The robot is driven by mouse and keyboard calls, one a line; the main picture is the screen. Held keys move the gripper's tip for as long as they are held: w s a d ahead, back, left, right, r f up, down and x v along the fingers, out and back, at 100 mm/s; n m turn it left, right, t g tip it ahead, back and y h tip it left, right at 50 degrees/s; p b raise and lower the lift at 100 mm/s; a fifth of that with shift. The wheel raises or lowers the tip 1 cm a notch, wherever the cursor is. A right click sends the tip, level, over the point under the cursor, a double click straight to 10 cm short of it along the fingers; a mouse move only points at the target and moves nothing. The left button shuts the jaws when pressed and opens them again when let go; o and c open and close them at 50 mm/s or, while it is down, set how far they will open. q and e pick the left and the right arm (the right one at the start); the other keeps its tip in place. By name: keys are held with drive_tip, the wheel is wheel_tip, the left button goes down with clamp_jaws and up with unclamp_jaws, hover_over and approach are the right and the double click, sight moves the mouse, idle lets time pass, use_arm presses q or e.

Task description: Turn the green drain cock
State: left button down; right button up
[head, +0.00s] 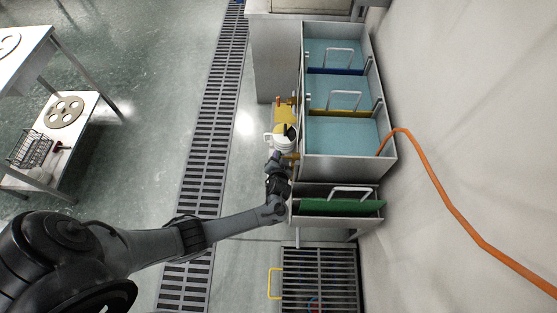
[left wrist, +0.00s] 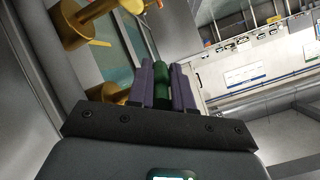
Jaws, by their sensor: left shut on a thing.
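The green drain cock (left wrist: 163,82) shows in the left wrist view as a dark green piece between my purple fingers. My left gripper (left wrist: 162,88) is shut on it, with a finger on each side. The rest of the cock is hidden behind the fingers and the gripper's palm. In the head view my left gripper (head: 289,133) is beside the left side of the tanks, and the green cock cannot be made out there.
Yellow cocks (left wrist: 88,43) are close to the left of my fingers. Open tanks (head: 343,136) with blue liquid stand along the wall. An orange hose (head: 440,180) hangs at right. A floor grate (head: 203,130) and bare floor lie left. A shelved table (head: 62,140) stands far left.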

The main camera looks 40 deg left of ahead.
use_arm(q)
drive_tip(key=t+y+b, duration=0.1)
drive_tip(key=b, duration=0.1)
drive_tip(key=t+y+b, duration=0.1)
drive_tip(key=b, duration=0.2)
drive_tip(key=shift+f+t+y, duration=0.3)
drive_tip(key=shift+t, duration=0.1)
drive_tip(key=shift+r+t+y+b, duration=0.25)
drive_tip(key=shift+t+y+b, duration=0.15)
drive_tip(key=shift+b, duration=0.55)
drive_tip(key=c, duration=1)
unclamp_jaws()
drive_tip(key=shift+c, duration=0.2)
drive_tip(key=p+v, duration=0.1)
drive_tip(key=v, duration=0.9)
drive_tip(key=shift+s+d+p, duration=0.2)
drive_tip(key=shift+s+p, duration=0.1)
drive_tip(key=shift+s, duration=0.05)
